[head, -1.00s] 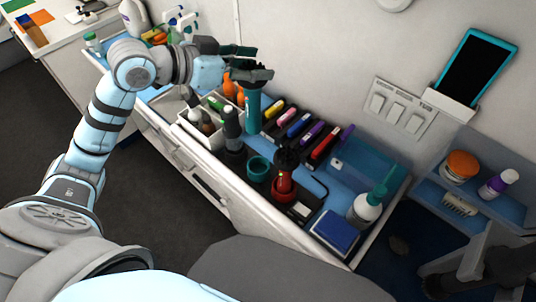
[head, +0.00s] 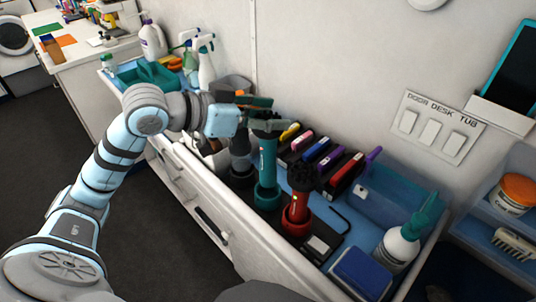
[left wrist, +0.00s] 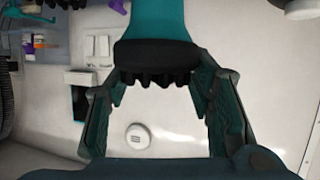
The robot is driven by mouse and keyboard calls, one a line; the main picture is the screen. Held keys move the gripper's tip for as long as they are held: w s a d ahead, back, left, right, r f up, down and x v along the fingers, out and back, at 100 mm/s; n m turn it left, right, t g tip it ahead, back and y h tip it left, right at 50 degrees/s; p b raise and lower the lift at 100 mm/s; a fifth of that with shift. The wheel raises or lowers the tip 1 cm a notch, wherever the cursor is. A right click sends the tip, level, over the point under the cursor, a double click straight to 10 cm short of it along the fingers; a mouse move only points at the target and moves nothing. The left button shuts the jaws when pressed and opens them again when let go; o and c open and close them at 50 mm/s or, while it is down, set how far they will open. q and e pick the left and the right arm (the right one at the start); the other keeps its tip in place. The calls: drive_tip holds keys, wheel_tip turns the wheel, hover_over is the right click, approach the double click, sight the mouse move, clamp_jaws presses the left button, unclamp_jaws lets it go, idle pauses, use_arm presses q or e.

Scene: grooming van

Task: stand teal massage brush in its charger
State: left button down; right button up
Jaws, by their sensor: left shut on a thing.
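The teal massage brush (head: 267,160) is upright, with its dark head at the top. My left gripper (head: 266,114) is shut on it near the head. The brush's lower end meets the teal charger cup (head: 266,198) and appears to be inside its rim; whether it rests on the bottom is hidden. In the left wrist view the teal handle (left wrist: 150,18) and the black nubbed head (left wrist: 157,62) show between the fingers. My right gripper is not in view.
A red brush (head: 297,210) stands right of the teal one and a dark grey brush (head: 240,160) left of it, both close. Coloured clippers (head: 318,150) lie behind. A pump bottle (head: 397,248) and a blue box (head: 362,272) are at the tray's right end.

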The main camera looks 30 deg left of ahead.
sight(268, 142)
use_arm(q)
wheel_tip(268, 142, down, 7)
drive_tip(key=shift+b, duration=1)
drive_tip(key=shift+r, duration=0.1)
drive_tip(key=c, duration=0.7)
unclamp_jaws()
drive_tip(key=shift+c, duration=0.2)
